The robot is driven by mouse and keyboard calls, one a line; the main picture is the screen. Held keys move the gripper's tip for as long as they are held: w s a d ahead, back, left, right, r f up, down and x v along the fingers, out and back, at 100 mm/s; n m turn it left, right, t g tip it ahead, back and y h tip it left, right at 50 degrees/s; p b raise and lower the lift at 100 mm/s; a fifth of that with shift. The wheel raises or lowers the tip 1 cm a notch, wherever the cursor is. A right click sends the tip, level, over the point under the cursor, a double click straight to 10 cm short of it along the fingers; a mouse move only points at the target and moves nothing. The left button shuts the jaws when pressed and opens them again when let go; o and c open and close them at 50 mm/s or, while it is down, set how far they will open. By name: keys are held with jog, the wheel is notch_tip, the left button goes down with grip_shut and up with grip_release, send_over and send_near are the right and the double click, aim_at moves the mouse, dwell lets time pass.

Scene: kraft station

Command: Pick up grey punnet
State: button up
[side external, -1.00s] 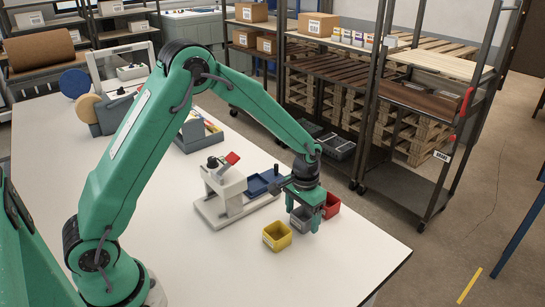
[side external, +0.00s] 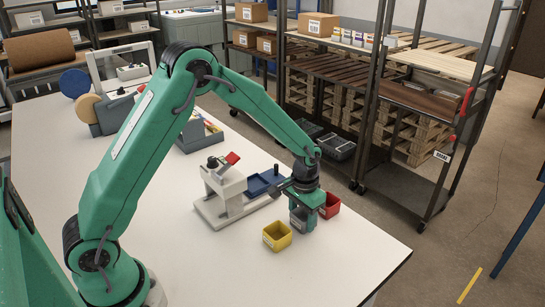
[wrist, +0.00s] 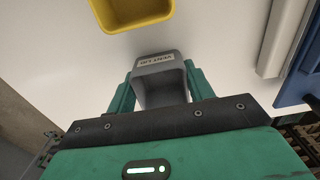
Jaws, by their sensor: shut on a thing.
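The grey punnet (wrist: 157,62) is a small open box with a white label on its wall. In the wrist view it sits between the two green fingers of my gripper (wrist: 157,85), which is shut on it. In the side view the grey punnet (side external: 299,223) is partly hidden by the fingers of my gripper (side external: 303,216). It stands between the yellow punnet (side external: 277,236) and the red punnet (side external: 330,206), close to the table top. I cannot tell whether it touches the table.
A white and grey bench device (side external: 226,190) with a red lever and a blue tray (side external: 264,183) stand just left of my gripper. The table (side external: 350,250) is clear toward its front right corner. A metal rack (side external: 400,130) stands behind.

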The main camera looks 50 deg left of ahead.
jog(key=shift+r, duration=0.15)
jog(key=shift+r, duration=0.55)
jog(key=r, duration=0.3)
jog(key=shift+s+d+r, duration=0.1)
jog(key=shift+s+d, duration=0.05)
jog(key=shift+d, duration=0.1)
jog(key=s+d+r, duration=0.6)
jog(key=d, duration=0.3)
jog(key=shift+s+r, duration=0.2)
jog(key=shift+s, duration=0.15)
jog(key=shift+a, duration=0.15)
jog(key=w+a, duration=0.2)
jog(key=a, duration=1.2)
jog(key=w+a, duration=0.2)
jog(key=a, duration=1.2)
jog(key=shift+w+f, duration=0.2)
jog(key=shift+w, duration=0.1)
jog(key=shift+a+f, duration=0.1)
jog(key=shift+f, duration=0.1)
